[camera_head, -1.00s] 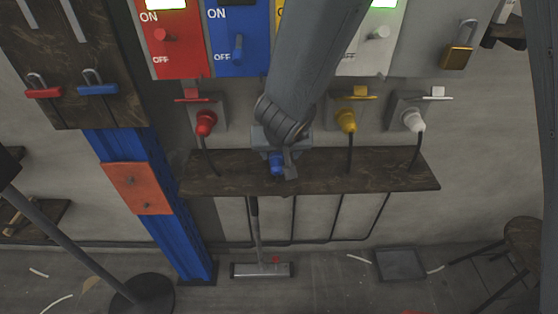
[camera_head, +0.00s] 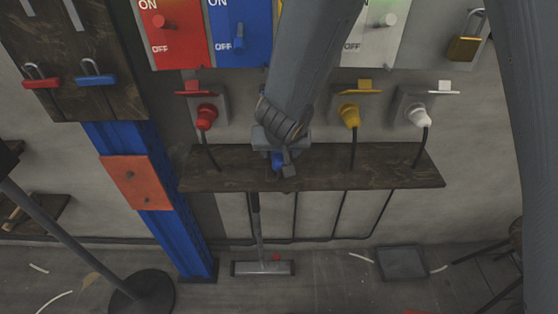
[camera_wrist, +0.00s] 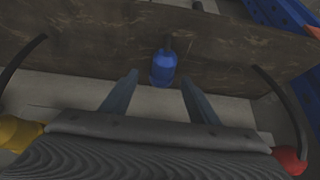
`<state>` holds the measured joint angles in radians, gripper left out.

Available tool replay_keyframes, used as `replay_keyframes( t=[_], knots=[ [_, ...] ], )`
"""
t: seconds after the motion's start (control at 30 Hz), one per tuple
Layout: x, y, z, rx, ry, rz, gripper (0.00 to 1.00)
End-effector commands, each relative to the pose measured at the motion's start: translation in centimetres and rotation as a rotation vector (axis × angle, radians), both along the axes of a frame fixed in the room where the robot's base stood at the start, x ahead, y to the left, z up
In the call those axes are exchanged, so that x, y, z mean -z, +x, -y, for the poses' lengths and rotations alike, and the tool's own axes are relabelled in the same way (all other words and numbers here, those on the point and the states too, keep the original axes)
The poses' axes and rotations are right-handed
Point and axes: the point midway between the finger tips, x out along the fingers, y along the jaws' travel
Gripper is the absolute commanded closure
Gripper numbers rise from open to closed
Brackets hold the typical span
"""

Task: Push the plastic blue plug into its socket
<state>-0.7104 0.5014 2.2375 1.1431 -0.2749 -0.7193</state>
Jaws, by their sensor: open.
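The blue plug (camera_head: 277,162) is by the wooden shelf, partly covered by my gripper (camera_head: 284,166) in the head view. In the wrist view the blue plug (camera_wrist: 163,70) stands at the shelf board with a dark cable behind it. My gripper (camera_wrist: 159,79) is open, with one finger on each side of the plug and visible gaps between. The plug is not gripped. The blue socket is hidden behind my arm in the head view, and I cannot make it out in the wrist view.
A red plug (camera_head: 206,117), a yellow plug (camera_head: 349,116) and a white plug (camera_head: 420,117) sit at their sockets beside my arm. The wooden shelf (camera_head: 390,168) runs below them. The blue switch panel (camera_head: 238,55) is above. A broom (camera_head: 262,267) stands underneath.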

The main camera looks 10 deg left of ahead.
Motion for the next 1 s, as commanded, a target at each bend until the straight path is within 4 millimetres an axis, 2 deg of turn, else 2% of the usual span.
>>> replay_keyframes(
  t=[0.1,0.23,0.6,0.83,0.87,1.0],
  knots=[
    [1.9,0.9,-0.6,-0.002,-0.003,-0.001,0.45],
    [3.1,1.7,-0.8,-0.001,-0.001,-0.001,0.45],
    [3.1,1.8,-0.8,-0.001,-0.001,-0.001,0.45],
    [3.1,1.8,-0.8,-0.001,-0.001,-0.001,0.84],
    [3.1,1.8,-0.8,-0.001,-0.001,-0.001,0.87],
    [3.1,1.8,-0.8,-0.001,-0.001,0.000,0.87]
  ],
)
